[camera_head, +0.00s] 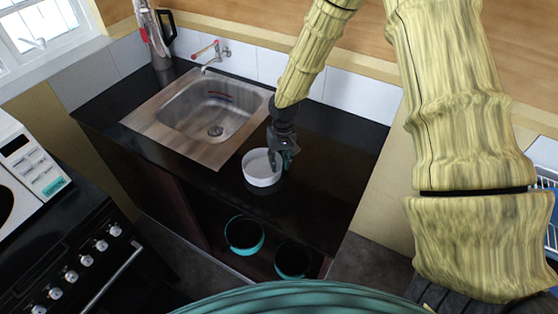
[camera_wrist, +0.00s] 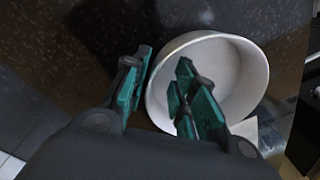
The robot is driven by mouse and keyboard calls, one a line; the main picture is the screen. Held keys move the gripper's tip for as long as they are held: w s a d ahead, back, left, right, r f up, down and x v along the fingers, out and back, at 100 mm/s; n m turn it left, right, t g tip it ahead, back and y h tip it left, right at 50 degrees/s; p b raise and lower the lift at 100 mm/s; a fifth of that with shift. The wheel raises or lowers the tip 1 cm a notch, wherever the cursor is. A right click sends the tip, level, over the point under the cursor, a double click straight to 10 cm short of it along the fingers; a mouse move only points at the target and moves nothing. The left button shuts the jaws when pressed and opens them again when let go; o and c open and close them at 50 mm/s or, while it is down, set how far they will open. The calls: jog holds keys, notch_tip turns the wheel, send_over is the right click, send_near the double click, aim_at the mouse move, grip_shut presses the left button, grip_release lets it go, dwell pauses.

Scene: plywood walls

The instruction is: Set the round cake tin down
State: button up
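The round cake tin (camera_head: 260,172) is a white, shallow, round vessel at the front part of the black counter, right of the sink. In the wrist view the tin (camera_wrist: 248,72) shows its open top and pale inside. My gripper (camera_head: 283,163) is at the tin's right side in the head view. In the wrist view my gripper (camera_wrist: 164,80) has its teal fingers apart, one outside the tin's wall and one over its inside, with the rim between them. A gap shows beside the inner finger. Whether the base rests fully on the counter is hard to tell.
A steel sink (camera_head: 213,125) with a tap is left of the tin. Below the counter, two teal-rimmed dark pots (camera_head: 244,250) stand in an open shelf. A stove (camera_head: 70,255) and white microwave (camera_head: 25,180) are at left. The counter (camera_head: 335,145) right of my gripper is clear.

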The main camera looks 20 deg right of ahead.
jog(key=shift+d, duration=0.3)
jog(key=shift+r, duration=0.25)
notch_tip(320, 180, up, 9)
jog(key=b, duration=0.4)
jog(key=shift+s+r, duration=0.1)
jog(key=shift+r, duration=0.1)
notch_tip(320, 180, up, 2)
jog(key=shift+d+r+b, duration=0.1)
jog(key=shift+b, duration=0.2)
jog(key=shift+d, duration=0.1)
